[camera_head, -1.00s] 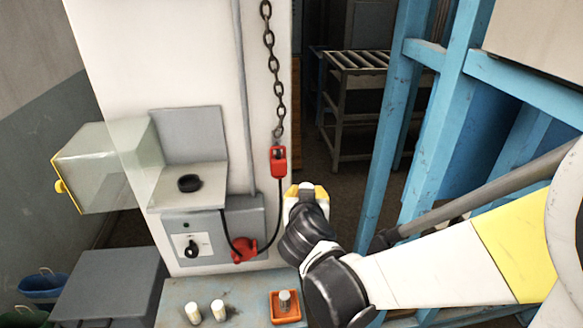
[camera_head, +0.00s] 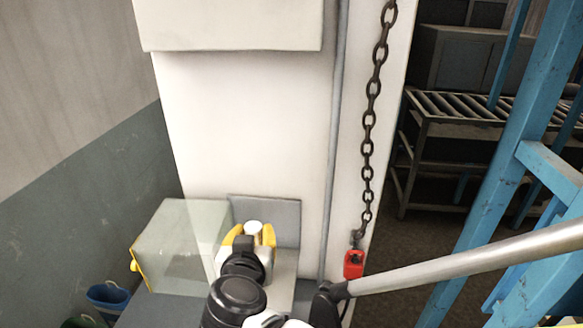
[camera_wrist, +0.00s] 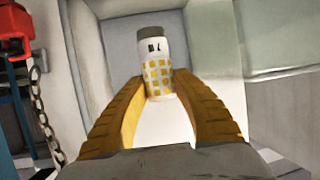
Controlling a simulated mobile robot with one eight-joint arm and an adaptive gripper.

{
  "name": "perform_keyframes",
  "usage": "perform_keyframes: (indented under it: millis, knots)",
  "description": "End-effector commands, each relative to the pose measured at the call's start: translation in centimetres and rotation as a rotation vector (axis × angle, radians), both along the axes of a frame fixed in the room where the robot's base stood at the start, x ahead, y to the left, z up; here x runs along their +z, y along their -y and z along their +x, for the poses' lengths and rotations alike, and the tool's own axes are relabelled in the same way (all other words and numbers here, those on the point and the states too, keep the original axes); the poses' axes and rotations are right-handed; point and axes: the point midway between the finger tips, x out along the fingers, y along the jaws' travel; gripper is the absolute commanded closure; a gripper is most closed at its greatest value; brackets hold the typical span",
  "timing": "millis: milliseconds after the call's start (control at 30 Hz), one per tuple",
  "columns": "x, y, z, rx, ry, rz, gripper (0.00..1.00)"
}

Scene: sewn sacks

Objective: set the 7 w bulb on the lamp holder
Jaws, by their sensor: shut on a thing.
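My gripper (camera_head: 253,238) is shut on a bulb (camera_head: 254,226), with one yellow finger on each side of it. In the wrist view the bulb (camera_wrist: 157,76) is pale, with yellow squares on its side and a grey end; its marking is not clearly readable. The bulb is in front of the grey wall fixture (camera_head: 286,268), over or near its shelf. The lamp holder does not show now; my gripper and arm may cover it. I cannot tell whether the bulb touches it.
A clear cover (camera_head: 180,238) with a yellow handle stands swung out left of the fixture. A chain (camera_head: 370,125) and red plug (camera_head: 354,264) hang at the right. A blue steel frame (camera_head: 520,165) stands further right. Blue bucket (camera_head: 108,297) sits low at left.

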Motion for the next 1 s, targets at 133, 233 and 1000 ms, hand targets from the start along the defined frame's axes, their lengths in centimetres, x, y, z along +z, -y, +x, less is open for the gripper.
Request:
perform_keyframes:
  millis: [133,233,1000]
  knots:
    - [-0.7,-0.1,-0.1,0.001,0.000,0.000,0.99]
    - [-1.5,-0.1,0.0,0.001,0.000,0.000,0.99]
    - [-5.7,0.0,0.0,0.001,0.000,0.000,0.99]
